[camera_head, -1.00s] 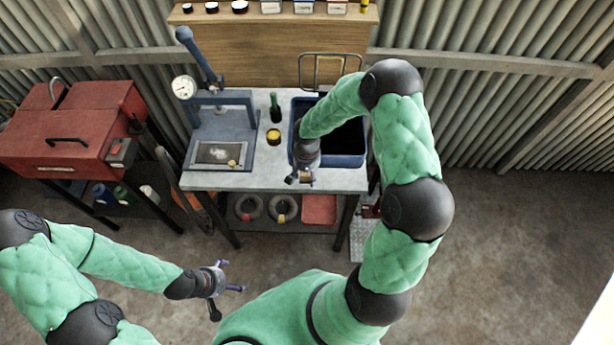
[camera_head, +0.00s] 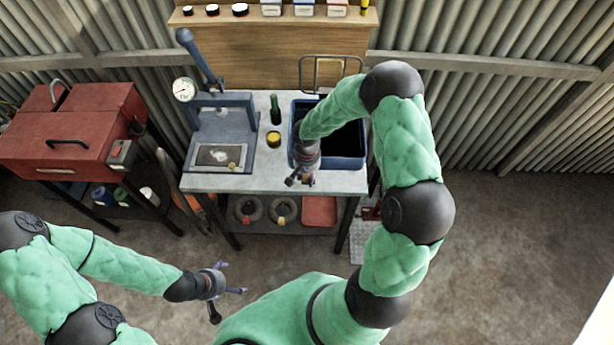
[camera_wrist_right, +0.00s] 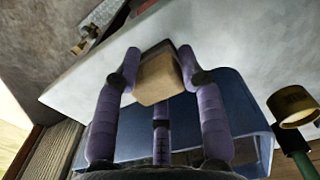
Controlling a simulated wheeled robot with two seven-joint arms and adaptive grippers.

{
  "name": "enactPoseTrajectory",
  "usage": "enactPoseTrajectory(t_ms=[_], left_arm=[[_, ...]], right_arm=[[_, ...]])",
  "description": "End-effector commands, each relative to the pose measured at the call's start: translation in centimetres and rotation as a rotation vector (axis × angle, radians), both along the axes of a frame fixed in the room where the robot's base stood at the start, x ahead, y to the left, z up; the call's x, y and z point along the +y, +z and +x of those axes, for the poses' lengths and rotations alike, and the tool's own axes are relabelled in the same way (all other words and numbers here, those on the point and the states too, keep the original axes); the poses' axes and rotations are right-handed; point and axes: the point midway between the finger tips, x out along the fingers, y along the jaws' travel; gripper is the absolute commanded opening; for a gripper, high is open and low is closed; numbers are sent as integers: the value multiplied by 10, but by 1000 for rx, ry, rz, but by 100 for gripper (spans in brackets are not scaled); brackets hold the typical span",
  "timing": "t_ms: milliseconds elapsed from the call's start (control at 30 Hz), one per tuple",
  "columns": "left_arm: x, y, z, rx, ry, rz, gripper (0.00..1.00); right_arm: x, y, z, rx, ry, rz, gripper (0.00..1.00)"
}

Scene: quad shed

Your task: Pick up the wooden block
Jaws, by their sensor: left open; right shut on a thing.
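The wooden block (camera_wrist_right: 158,76) is a small tan block held between the purple fingers of my right gripper (camera_wrist_right: 160,80) in the right wrist view. In the head view my right gripper (camera_head: 301,181) is over the front part of the workbench top, just in front of the blue bin (camera_head: 345,162). The block is mostly hidden there by the gripper. I cannot tell whether the block touches the bench. My left gripper (camera_head: 230,288) is open and empty, low at the left, in front of the bench and apart from it.
The grey bench top (camera_head: 232,181) holds a blue press (camera_head: 222,130), a yellow-topped jar (camera_head: 273,138) and a green bottle (camera_head: 276,108) left of the bin. A red toolbox (camera_head: 75,130) stands further left. The bench's front strip beside the gripper is clear.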

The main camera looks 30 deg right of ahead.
Motion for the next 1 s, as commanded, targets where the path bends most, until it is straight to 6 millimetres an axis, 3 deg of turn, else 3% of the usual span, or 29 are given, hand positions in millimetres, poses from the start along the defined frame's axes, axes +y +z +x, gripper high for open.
enactPoseTrajectory(t_ms=[167,500,800,1000], left_arm=[[0,3,0,0,0,0,100],[0,6,0,0,0,0,100],[0,5,0,0,0,0,100],[0,5,0,0,0,0,100]], right_arm=[[-1,26,1,-4,-2,0,8],[60,88,-1,-4,7,0,8],[119,113,-4,-2,3,0,8],[136,120,-5,-1,1,-1,8]])
